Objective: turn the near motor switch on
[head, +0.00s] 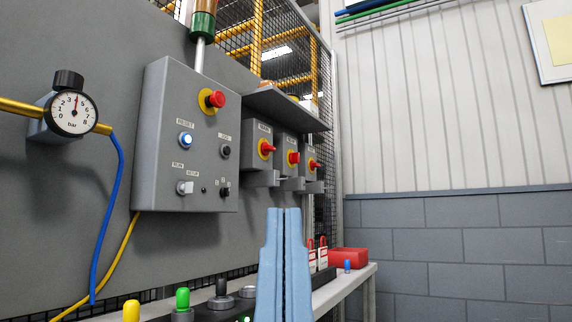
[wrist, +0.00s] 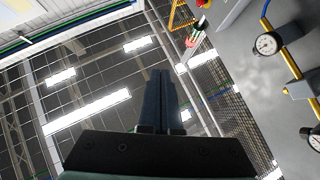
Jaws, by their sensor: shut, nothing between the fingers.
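The wrist view shows the fingers (wrist: 161,73) against the ceiling, with no switch clearly visible.
A grey control box (head: 190,130) with a red emergency button (head: 216,100) is left of the switches. A shelf (head: 287,108) overhangs them. Below is a bench (head: 350,283) with a red box (head: 347,259) and red padlocks (head: 318,252). A pressure gauge (head: 71,112) is at left.

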